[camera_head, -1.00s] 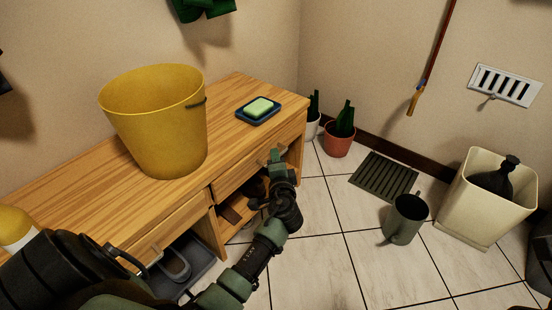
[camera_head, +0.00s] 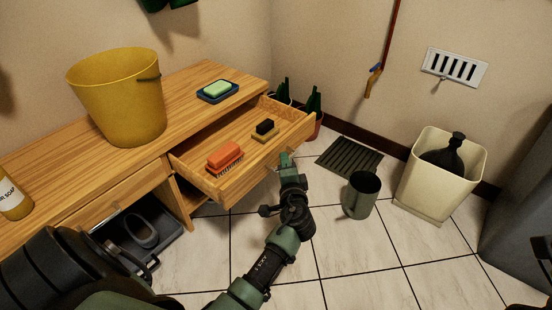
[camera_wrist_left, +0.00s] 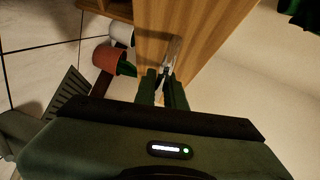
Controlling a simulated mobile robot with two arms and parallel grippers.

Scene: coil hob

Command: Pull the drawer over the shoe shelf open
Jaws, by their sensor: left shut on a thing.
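The wooden drawer (camera_head: 205,178) over the shoe shelf stands pulled out from the bench, right of a second, closed drawer (camera_head: 115,202). An orange brush (camera_head: 225,157) and a small black-topped brush (camera_head: 264,129) lie inside it. My left gripper (camera_head: 285,160) is at the drawer's front. In the left wrist view, its fingers (camera_wrist_left: 162,88) are shut on the metal handle (camera_wrist_left: 173,52) against the wooden front. My right gripper is not in view.
A yellow bucket (camera_head: 118,105), a blue soap dish (camera_head: 217,96) and a soap bottle (camera_head: 14,197) stand on the bench top. Potted plants (camera_head: 314,108), a floor mat (camera_head: 349,157), a green mug-like can (camera_head: 361,195) and a cream bin (camera_head: 440,172) stand beyond.

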